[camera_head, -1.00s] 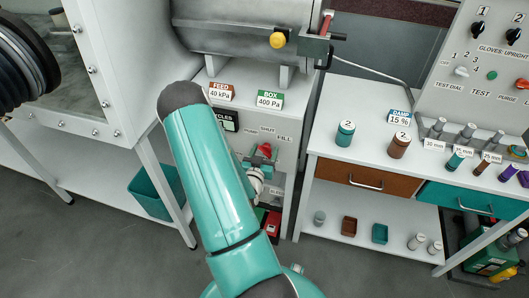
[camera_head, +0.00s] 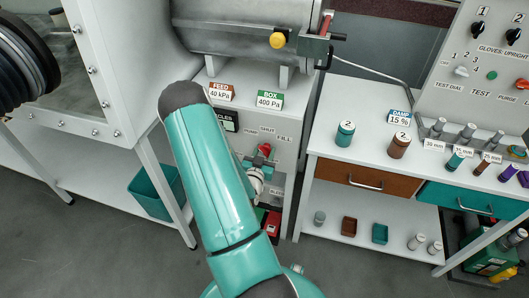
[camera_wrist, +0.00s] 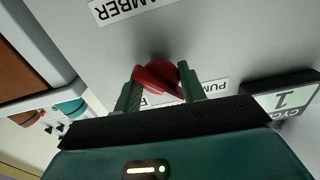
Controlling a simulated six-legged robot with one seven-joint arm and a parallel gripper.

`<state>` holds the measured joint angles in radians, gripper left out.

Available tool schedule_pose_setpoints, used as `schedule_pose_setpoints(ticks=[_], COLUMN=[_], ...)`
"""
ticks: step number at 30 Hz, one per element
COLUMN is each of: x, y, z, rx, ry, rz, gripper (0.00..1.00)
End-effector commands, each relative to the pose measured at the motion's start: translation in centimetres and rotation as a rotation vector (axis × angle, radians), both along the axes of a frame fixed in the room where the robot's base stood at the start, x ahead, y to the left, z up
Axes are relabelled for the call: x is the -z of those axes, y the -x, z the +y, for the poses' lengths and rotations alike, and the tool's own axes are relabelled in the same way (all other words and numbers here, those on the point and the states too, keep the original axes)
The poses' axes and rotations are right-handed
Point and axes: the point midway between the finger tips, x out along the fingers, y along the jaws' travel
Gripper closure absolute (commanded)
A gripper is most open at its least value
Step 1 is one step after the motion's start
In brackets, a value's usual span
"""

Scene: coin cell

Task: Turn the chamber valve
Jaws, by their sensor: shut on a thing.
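The red chamber valve handle (camera_head: 264,149) sits on the grey front panel below the steel cylinder, near the labels PUMP, SHUT and FILL. In the wrist view the red handle (camera_wrist: 158,79) shows between the two green fingers of my gripper (camera_wrist: 158,88), which is shut on it. A label ending in "AMBER" shows upside down near the handle in that view. In the head view my gripper (camera_head: 258,166) is at the handle, partly hidden by my teal arm. The handle's exact pointing direction is hard to tell.
A cycles display (camera_wrist: 285,98) is close to my gripper. The FEED 40 kPa sign (camera_head: 221,92) and BOX 400 Pa sign (camera_head: 269,100) stand above the panel. A bench with drawers (camera_head: 362,174) is to the right, a teal bin (camera_head: 155,192) to the left.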

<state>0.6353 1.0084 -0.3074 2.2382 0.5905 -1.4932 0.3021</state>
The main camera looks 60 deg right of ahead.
Motion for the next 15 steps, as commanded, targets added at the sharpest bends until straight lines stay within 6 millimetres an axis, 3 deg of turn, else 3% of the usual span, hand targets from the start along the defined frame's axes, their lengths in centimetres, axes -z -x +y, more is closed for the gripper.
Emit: schedule_pose_setpoints(ticks=[15], x=[0.07], y=[0.03], z=[0.08], rx=[0.001], ry=[-0.073], rz=[-0.449], gripper=[0.82])
